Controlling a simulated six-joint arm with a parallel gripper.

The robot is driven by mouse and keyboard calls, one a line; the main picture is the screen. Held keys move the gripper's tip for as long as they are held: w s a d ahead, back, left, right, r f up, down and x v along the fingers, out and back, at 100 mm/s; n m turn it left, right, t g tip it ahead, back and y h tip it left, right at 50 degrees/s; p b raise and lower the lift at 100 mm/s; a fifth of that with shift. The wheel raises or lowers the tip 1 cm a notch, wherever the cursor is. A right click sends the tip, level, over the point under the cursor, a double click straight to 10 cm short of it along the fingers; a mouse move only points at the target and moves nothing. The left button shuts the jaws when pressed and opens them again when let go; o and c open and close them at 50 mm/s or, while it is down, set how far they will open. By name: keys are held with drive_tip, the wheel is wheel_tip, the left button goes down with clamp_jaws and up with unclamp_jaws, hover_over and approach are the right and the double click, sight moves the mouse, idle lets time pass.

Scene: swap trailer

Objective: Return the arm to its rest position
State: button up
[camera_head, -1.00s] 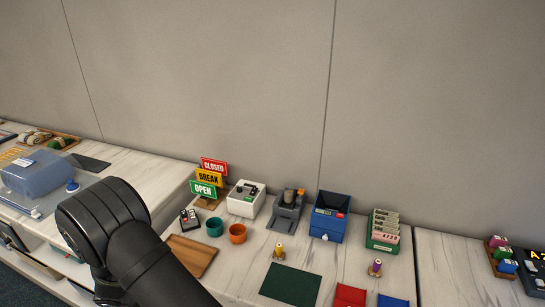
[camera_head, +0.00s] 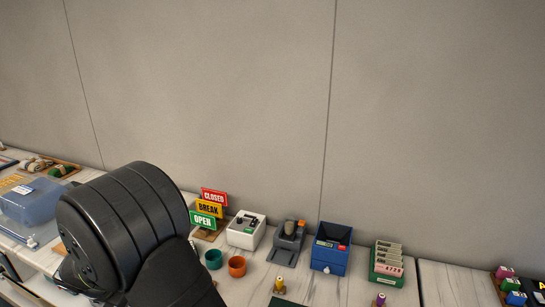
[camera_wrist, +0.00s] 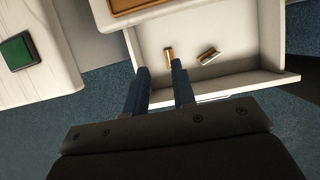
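My gripper (camera_wrist: 160,80) shows in the wrist view, its two dark fingers apart with a gap between them and nothing seen in the gap. Beyond the fingertips is an open white drawer (camera_wrist: 245,88). In it lie a small upright-looking brown piece (camera_wrist: 169,57) and a tilted brown and white piece (camera_wrist: 208,55); the fingers look apart from both, though the distance is hard to judge. In the head view my black arm fills the lower left, and my gripper is hidden or out of frame.
On the counter stand the CLOSED, BREAK and OPEN signs (camera_head: 208,205), a white box (camera_head: 246,230), a grey device (camera_head: 287,243), a blue bin (camera_head: 330,265), a green card rack (camera_head: 386,280), and green (camera_head: 213,259) and orange (camera_head: 237,266) cups. A blue translucent box (camera_head: 32,203) sits left.

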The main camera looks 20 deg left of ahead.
wheel_tip(320, 180, up, 6)
drive_tip(key=w+d+m, duration=0.1)
drive_tip(key=w+d, duration=0.3)
drive_tip(key=w, duration=0.3)
drive_tip(key=w+d+m+h, duration=0.1)
drive_tip(key=w+d, duration=0.2)
drive_tip(key=w, duration=0.4)
drive_tip(key=shift+w+d+f, duration=0.2)
drive_tip(key=shift+w+d, duration=0.15)
drive_tip(key=shift+d, duration=0.05)
drive_tip(key=shift+o, duration=0.5)
